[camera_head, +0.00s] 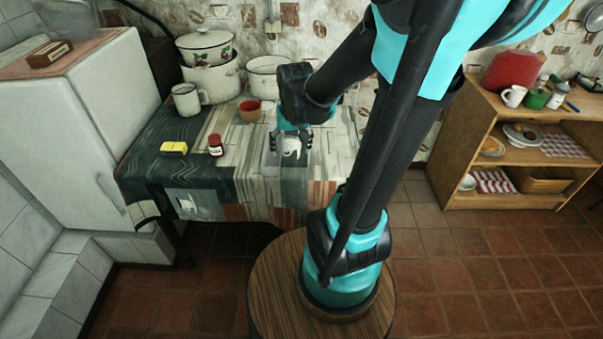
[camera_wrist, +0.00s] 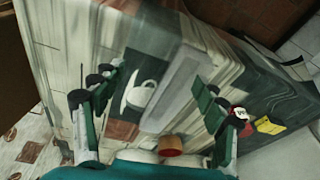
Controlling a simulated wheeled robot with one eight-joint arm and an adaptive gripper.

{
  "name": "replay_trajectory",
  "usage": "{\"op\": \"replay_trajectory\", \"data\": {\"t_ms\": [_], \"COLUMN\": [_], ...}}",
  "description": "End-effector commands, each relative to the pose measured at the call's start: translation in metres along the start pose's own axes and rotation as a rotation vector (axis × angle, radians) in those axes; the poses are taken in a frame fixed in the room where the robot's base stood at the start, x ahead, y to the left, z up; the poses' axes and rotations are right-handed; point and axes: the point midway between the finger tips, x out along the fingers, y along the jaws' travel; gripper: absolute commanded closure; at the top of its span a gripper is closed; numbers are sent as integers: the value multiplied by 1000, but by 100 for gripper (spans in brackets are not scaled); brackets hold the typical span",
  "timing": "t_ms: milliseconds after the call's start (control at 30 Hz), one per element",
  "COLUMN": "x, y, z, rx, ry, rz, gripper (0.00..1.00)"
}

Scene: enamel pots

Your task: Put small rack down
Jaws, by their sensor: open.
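My gripper (camera_head: 292,138) points down close over the right part of the cloth-covered table (camera_head: 255,183). Its fingers are spread wide in the wrist view (camera_wrist: 160,82), with no object visible between them. Below them I see the cloth (camera_wrist: 62,40), with a white cup picture and a pale grey rectangular shape (camera_wrist: 173,87). I cannot tell whether this shape is an object or part of the cloth's print. I cannot make out a small rack for certain in either view.
A red-brown cup (camera_head: 250,110), a red-lidded jar (camera_head: 215,145) and a yellow block (camera_head: 174,148) stand left of my gripper. A white mug (camera_head: 187,99) and enamel pots (camera_head: 211,78) are behind. A wooden shelf (camera_head: 480,140) stands at right. The table's front-left is clear.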

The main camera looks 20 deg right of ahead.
Motion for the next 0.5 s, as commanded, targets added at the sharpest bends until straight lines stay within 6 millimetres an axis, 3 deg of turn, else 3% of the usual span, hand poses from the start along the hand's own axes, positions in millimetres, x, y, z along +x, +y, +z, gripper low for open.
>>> {"op": "replay_trajectory", "data": {"t_ms": [33,200,333,500], "x": [4,16,22,24], "y": [6,19,24,25], "z": [22,70,89,96], "rx": [-20,-89,-118,-130], "ry": [27,107,141,153], "rz": [-2,-5,-4,-3], "gripper": [27,27,27,27]}}
